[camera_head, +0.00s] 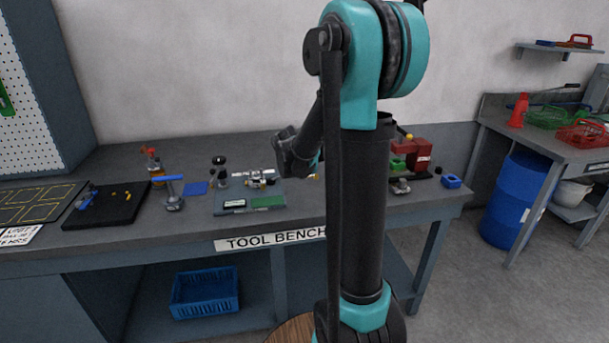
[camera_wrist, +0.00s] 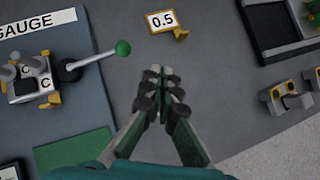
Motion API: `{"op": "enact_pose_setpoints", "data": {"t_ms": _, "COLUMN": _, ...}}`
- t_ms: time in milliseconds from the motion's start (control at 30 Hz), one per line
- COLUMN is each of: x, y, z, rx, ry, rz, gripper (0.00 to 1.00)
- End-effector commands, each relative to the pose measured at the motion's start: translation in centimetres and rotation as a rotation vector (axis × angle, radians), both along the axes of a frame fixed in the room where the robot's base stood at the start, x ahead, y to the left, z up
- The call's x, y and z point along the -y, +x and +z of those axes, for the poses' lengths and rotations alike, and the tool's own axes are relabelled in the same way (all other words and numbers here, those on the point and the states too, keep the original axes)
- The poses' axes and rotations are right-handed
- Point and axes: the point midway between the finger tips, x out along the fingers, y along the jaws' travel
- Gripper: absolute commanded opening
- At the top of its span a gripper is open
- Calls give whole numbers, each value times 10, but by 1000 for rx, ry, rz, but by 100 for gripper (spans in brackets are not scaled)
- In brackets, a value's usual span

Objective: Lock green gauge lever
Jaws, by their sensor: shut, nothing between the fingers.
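In the wrist view the green ball knob (camera_wrist: 123,47) sits on the end of a metal lever (camera_wrist: 97,59). The lever runs from a dark round pivot on the gauge fixture (camera_wrist: 28,85) and points right and slightly up in the picture. A GAUGE label (camera_wrist: 38,22) lies beside the fixture. My gripper (camera_wrist: 157,72) is shut and empty, to the right of the knob and a little below it in the picture, apart from it. In the head view the gauge fixture (camera_head: 259,181) stands on the bench, and my arm hides my fingertips.
A yellow-edged 0.5 tag (camera_wrist: 161,21) is near the knob. A black tray (camera_wrist: 285,28) and a grey-yellow part (camera_wrist: 285,98) lie to the right. A green pad (camera_wrist: 75,152) is at lower left. On the bench, a blue-handled tool (camera_head: 172,192) and a red-green block (camera_head: 410,155) stand apart.

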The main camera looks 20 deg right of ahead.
Motion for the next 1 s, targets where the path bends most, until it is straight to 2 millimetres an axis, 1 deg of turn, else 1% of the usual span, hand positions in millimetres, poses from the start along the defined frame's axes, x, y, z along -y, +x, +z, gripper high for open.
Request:
{"op": "enact_pose_setpoints", "data": {"t_ms": 67, "x": -4, "y": -4, "z": 3, "rx": 0, "ry": -1, "rz": 1, "gripper": 0}}
{"op": "enact_pose_setpoints", "data": {"t_ms": 367, "x": 4, "y": -22, "z": 27, "rx": 1, "ry": 0, "rz": -1, "gripper": 0}}
{"op": "enact_pose_setpoints", "data": {"t_ms": 733, "x": 14, "y": -53, "z": 66, "rx": 0, "ry": -1, "rz": -1, "gripper": 0}}
{"op": "enact_pose_setpoints", "data": {"t_ms": 900, "x": 16, "y": -60, "z": 76, "rx": 1, "ry": -1, "rz": 0, "gripper": 0}}
{"op": "enact_pose_setpoints", "data": {"t_ms": 1000, "x": 17, "y": -62, "z": 78, "rx": 1, "ry": -1, "rz": 0, "gripper": 0}}
